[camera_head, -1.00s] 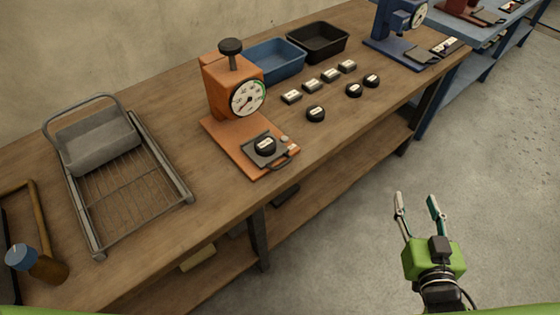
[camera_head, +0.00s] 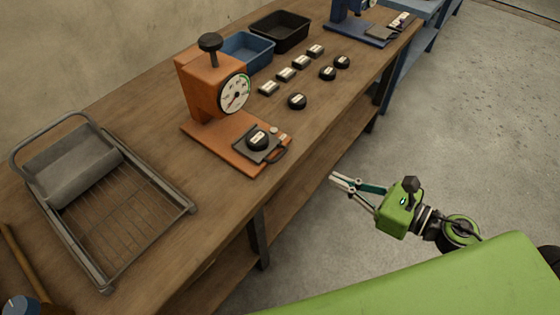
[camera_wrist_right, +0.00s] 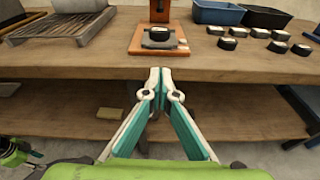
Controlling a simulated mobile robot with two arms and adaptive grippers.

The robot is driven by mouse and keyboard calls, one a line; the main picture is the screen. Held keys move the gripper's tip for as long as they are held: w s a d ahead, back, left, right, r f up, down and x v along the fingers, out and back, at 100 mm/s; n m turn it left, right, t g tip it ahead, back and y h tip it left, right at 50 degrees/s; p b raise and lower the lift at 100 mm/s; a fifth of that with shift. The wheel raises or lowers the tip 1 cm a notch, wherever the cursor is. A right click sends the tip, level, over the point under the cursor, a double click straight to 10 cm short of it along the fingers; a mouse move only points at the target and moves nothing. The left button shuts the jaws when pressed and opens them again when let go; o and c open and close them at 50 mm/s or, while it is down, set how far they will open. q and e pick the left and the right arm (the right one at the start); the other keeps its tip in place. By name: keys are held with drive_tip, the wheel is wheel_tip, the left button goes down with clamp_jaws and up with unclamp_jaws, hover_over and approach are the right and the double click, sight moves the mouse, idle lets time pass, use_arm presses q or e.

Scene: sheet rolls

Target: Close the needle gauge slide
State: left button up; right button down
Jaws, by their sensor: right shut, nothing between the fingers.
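The orange needle gauge (camera_head: 208,88) stands on the wooden bench, with a white dial and a black knob on top. Its dark slide plate (camera_head: 270,152) lies on the orange base, out in front of the gauge body, with a loop handle (camera_head: 279,156) at the front. A round black labelled piece (camera_head: 257,140) sits on the plate. My right gripper (camera_head: 335,178) is shut and empty, in front of the bench edge and apart from the handle. In the right wrist view its fingertips (camera_wrist_right: 160,75) point toward the gauge base (camera_wrist_right: 140,47). A green part at that view's left edge seems mine; its fingers are unclear.
A grey wire-bed tray with a roller (camera_head: 90,205) stands left of the gauge. Several small labelled pieces (camera_head: 297,101) lie to its right. A blue bin (camera_head: 248,52) and a black bin (camera_head: 281,28) stand behind. The floor before the bench is clear.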

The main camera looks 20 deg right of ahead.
drive_tip(key=p, duration=0.5)
approach(255, 136)
drive_tip(key=s+d+f, duration=0.1)
drive_tip(key=s+f, duration=0.1)
drive_tip(key=shift+d+f+n, duration=0.3)
drive_tip(key=shift+d+f, duration=0.05)
drive_tip(key=shift+f, duration=0.05)
use_arm(q)
drive_tip(key=r, duration=0.4)
drive_tip(key=shift+d+r, duration=0.35)
drive_tip(key=shift+r, duration=0.05)
use_arm(e)
drive_tip(key=shift+w+a+f, duration=0.15)
drive_tip(key=shift+w+a, duration=0.05)
drive_tip(key=x, duration=0.4)
drive_tip(key=r+x, duration=0.1)
drive_tip(key=x, duration=0.2)
drive_tip(key=r+p+x, duration=0.1)
drive_tip(key=x, duration=0.3)
drive_tip(key=shift+w+a+r, duration=0.1)
drive_tip(key=shift+w+a, duration=0.25)
drive_tip(key=shift+w, duration=0.1)
use_arm(q)
drive_tip(key=shift+s+r, duration=0.1)
drive_tip(key=shift+r, duration=0.55)
use_arm(e)
drive_tip(key=shift+r, duration=0.1)
